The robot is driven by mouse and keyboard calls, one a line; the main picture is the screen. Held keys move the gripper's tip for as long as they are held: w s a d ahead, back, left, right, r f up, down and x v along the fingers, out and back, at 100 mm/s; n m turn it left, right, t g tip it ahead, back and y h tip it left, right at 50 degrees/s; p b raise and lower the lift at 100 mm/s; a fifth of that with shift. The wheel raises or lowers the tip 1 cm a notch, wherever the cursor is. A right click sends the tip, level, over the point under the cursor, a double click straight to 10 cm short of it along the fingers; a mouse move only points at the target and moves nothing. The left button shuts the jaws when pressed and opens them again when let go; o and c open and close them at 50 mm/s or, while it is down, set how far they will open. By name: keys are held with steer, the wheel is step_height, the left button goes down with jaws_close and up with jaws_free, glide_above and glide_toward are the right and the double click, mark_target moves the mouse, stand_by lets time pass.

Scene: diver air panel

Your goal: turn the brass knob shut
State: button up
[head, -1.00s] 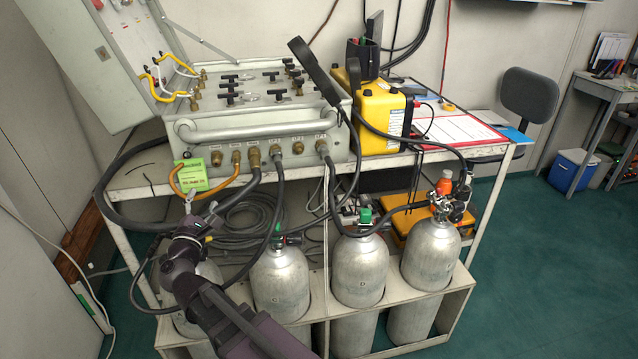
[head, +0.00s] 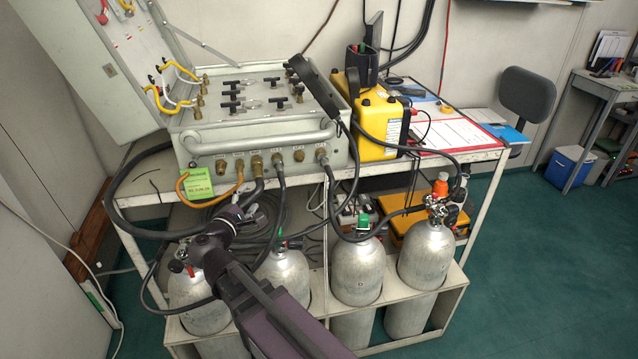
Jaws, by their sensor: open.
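The air panel (head: 245,143) is a grey case with its lid raised, standing on the cart. Several brass fittings line its front face. A rounded brass piece with no hose (head: 298,155) sits between two hose connections and looks most like the brass knob, but I cannot tell for sure. A brass fitting (head: 257,163) with a dark hose is to its left. My gripper (head: 258,213) is open, below the panel front and in front of the cart's lower space, apart from the fittings in the picture. Its fingers are small and dark, and nothing shows between them.
Silver cylinders (head: 358,272) stand in a rack below, close to my arm. Dark hoses hang between panel and cylinders. A green tag (head: 196,182) hangs at the panel's front left. A yellow case (head: 378,122) stands right of the panel.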

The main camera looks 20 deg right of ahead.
steer(key=s+d+r+m+g+y+p, duration=0.2)
steer(key=s+d+m+g+p, duration=0.2)
steer(key=d+m+g+p, duration=0.2)
steer(key=s+d+r+m+g+y+p, duration=0.1)
steer(key=s+d+r+m+g+p, duration=0.2)
steer(key=d+p, duration=0.7)
steer(key=shift+s+d+r+m+g+y+p, duration=0.2)
steer(key=shift+s+m+g+y+p, duration=0.3)
steer(key=shift+m+g+p, duration=1.25)
steer(key=shift+s+n+t+p, duration=0.1)
steer(key=shift+n+t+p, duration=0.15)
steer(key=shift+t+p, duration=0.1)
stand_by(0.4)
